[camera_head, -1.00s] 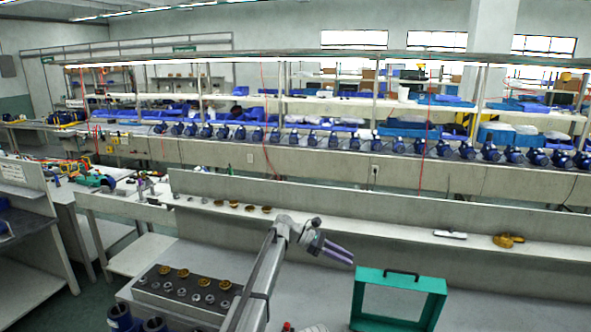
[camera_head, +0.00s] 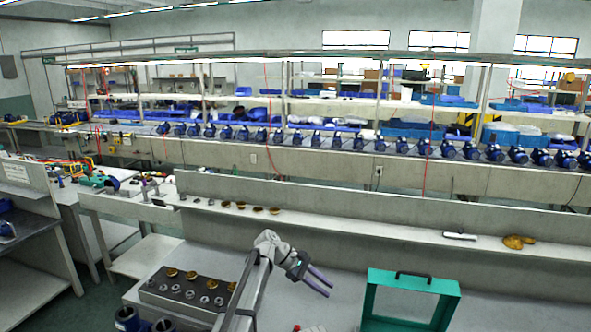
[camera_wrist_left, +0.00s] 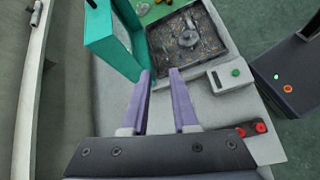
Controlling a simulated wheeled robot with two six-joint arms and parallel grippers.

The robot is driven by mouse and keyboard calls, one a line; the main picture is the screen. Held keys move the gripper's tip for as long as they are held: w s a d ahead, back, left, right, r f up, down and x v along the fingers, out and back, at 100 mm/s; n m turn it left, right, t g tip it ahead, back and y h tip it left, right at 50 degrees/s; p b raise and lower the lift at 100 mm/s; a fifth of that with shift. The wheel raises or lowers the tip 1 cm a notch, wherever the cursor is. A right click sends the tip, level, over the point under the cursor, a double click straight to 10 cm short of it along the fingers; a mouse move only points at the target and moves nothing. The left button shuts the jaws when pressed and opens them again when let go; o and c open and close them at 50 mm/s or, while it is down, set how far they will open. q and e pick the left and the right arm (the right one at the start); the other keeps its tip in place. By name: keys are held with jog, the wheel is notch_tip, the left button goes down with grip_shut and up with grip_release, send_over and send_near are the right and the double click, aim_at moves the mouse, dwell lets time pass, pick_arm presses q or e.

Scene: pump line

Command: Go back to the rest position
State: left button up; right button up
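My left gripper (camera_head: 322,283) reaches over the workbench in the head view, with its purple fingers pointing right and down. In the left wrist view the two purple fingers (camera_wrist_left: 160,75) are apart with nothing between them. The gripper is open and empty, above the bench top and left of the green frame (camera_head: 372,300). The green frame also shows in the left wrist view (camera_wrist_left: 103,40), just beyond the fingers. My right gripper does not show in either view.
A dark block (camera_head: 165,297) with brass and steel parts stands at the left of the bench. Several brass parts (camera_head: 241,206) and a yellow item (camera_head: 518,242) lie on the back ledge.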

pick_arm(q)
jog(key=s+a+f+m+t+y, duration=0.1)
jog(key=s+a+f+m+y, duration=0.25)
jog(key=s+a, duration=0.55)
jog(key=s+a+f+m+t+y, duration=0.1)
jog(key=s+a+f+m+y, duration=0.2)
jog(key=s+a, duration=0.55)
jog(key=s+a+f+m+t+y, duration=0.1)
jog(key=s+a+f+m+y, duration=0.1)
jog(key=s+a+m+y, duration=0.45)
jog(key=s+d+f+m+h+b, duration=0.1)
jog(key=s+d+f+b, duration=0.1)
jog(key=s+d+b, duration=0.1)
jog(key=s+d+f+m+g+b, duration=0.1)
jog(key=s+d+f+b, duration=0.1)
jog(key=d, duration=0.4)
jog(key=shift+s+d+f+h+b, duration=0.35)
jog(key=shift+s+f, duration=0.25)
jog(key=shift+s, duration=0.65)
